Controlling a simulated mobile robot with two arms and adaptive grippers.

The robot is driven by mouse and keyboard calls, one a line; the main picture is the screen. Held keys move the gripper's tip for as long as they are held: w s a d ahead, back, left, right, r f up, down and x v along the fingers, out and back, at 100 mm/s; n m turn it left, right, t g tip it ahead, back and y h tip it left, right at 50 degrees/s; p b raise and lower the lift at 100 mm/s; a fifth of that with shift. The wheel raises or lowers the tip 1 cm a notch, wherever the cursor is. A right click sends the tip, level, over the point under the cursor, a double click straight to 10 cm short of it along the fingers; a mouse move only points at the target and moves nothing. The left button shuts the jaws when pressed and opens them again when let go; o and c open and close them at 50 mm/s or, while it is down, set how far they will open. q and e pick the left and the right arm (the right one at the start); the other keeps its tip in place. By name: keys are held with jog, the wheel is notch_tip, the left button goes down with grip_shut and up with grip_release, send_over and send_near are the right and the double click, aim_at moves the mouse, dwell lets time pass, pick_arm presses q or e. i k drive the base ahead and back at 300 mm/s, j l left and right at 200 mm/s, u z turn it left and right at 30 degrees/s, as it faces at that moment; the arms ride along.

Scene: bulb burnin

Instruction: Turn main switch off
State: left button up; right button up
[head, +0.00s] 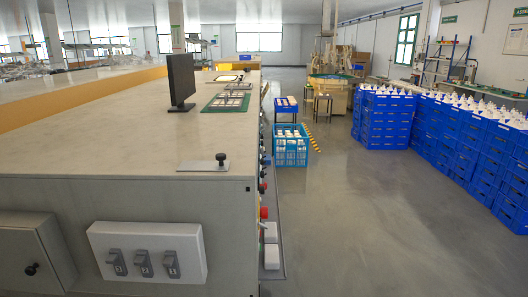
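A white switch panel (148,252) is on the near end face of the long bench, at the lower left. It carries three grey switches in a row: a left one (116,263), a middle one (143,264) and a right one (171,264). Each has a small marking too small to read surely. I cannot tell which one is the main switch, or whether any is on or off. A grey box (35,250) with a black knob (31,269) is left of the panel. Neither of my grippers is in view.
The bench top (110,130) bears a metal plate with a black knob (221,158), a monitor (181,80) and green trays (228,101). Red knobs (263,213) stick out along its right side. Blue crates (388,118) line the right.

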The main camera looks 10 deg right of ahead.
aim_at(264, 210)
jog(key=i+l+u, duration=0.1)
jog(key=l, duration=0.65)
jog(key=i+l+u, duration=0.15)
jog(key=l, duration=0.65)
